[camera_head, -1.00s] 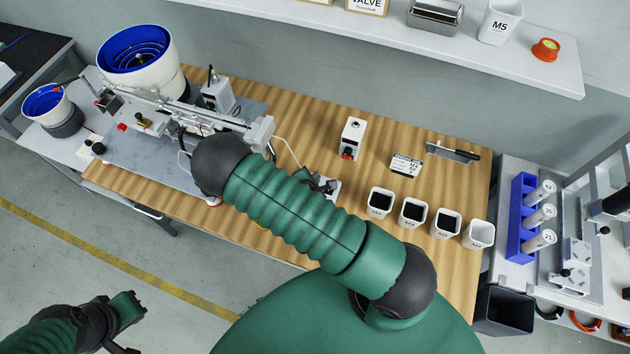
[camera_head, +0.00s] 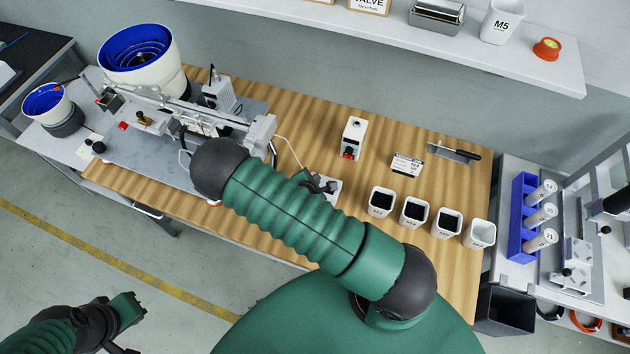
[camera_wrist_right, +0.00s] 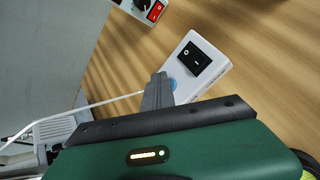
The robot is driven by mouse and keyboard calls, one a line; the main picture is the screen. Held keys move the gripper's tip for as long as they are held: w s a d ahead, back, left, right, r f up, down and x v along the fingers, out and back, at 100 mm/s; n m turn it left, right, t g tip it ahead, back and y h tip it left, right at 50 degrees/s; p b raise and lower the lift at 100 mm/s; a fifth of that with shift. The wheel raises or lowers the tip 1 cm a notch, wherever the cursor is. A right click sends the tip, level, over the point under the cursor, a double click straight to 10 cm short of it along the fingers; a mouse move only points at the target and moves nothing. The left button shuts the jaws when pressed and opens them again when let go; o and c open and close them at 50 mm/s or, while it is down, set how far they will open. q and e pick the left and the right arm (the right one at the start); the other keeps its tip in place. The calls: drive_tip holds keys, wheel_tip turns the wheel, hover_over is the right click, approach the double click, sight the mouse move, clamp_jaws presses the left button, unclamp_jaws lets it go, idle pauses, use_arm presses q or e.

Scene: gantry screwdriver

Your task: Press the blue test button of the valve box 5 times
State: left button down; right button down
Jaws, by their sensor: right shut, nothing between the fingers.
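The valve box is a white box (camera_wrist_right: 211,73) with a black rocker switch (camera_wrist_right: 195,62) in the right wrist view. Its blue button (camera_wrist_right: 172,84) shows only as a sliver beside my gripper's fingers. My right gripper (camera_wrist_right: 160,80) is shut and empty, with its tips at the button; I cannot tell whether they touch it. In the head view a pale box (camera_head: 333,186), mostly hidden by my green right arm, sits by the dark tips of my right gripper (camera_head: 319,184). My left gripper (camera_head: 134,297) is low at the left, away from the bench; its jaws are unclear.
Another white box (camera_head: 354,136) with a red switch stands farther back. Several white bins (camera_head: 448,223) line the bench front at right. A gantry machine (camera_head: 205,120) fills the bench's left side. A pale cable (camera_wrist_right: 98,104) runs left of my fingers.

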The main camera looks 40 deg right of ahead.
drive_tip(key=shift+a, duration=0.1)
idle(0.3)
drive_tip(key=shift+a+r+p, duration=0.1)
drive_tip(key=shift+r+p, duration=0.7)
drive_tip(key=shift+p, duration=0.05)
wheel_tip(320, 180, up, 5)
drive_tip(key=p, duration=0.4)
drive_tip(key=shift+r+p, duration=0.1)
drive_tip(key=shift+p, duration=0.3)
idle(1.8)
